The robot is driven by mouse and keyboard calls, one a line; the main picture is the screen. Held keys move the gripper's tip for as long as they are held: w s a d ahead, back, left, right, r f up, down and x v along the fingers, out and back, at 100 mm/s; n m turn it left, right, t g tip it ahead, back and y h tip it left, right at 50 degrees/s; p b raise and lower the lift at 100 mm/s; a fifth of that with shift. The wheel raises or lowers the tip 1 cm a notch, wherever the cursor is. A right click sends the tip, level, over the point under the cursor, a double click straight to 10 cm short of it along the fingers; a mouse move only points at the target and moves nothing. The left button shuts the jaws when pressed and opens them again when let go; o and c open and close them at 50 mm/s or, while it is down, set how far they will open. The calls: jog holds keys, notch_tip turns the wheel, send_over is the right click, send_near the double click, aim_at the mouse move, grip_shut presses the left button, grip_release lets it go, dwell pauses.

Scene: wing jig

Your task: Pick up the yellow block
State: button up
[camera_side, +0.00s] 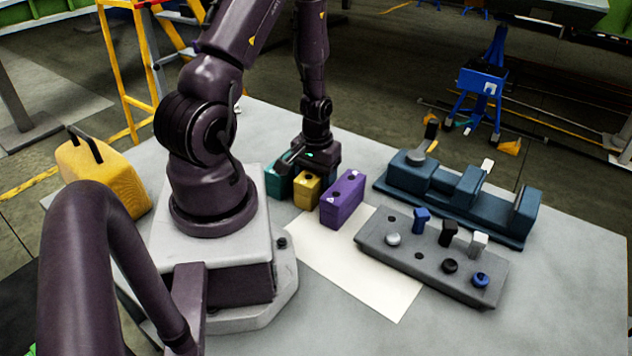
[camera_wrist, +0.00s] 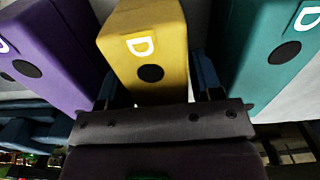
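The yellow block (camera_side: 306,191) stands on the table between a teal block (camera_side: 278,183) and a purple block (camera_side: 343,201). My gripper (camera_side: 307,171) is right above the yellow block and hides part of its top. In the wrist view, the yellow block (camera_wrist: 147,45) has a white letter D and a dark round hole. My gripper's two dark blue fingers (camera_wrist: 156,80) are at either side of it, apart, with the block between them. Small gaps seem to show beside the block. The fingertips are partly hidden.
The purple block (camera_wrist: 48,50) and teal block (camera_wrist: 265,60) stand close to the fingers. A white sheet (camera_side: 365,275) lies in front. A grey peg board (camera_side: 430,255) and a blue jig (camera_side: 455,196) are at right. A yellow case (camera_side: 105,180) is at left.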

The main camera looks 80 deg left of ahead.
jog(key=c, duration=0.8)
jog(key=shift+r, duration=0.15)
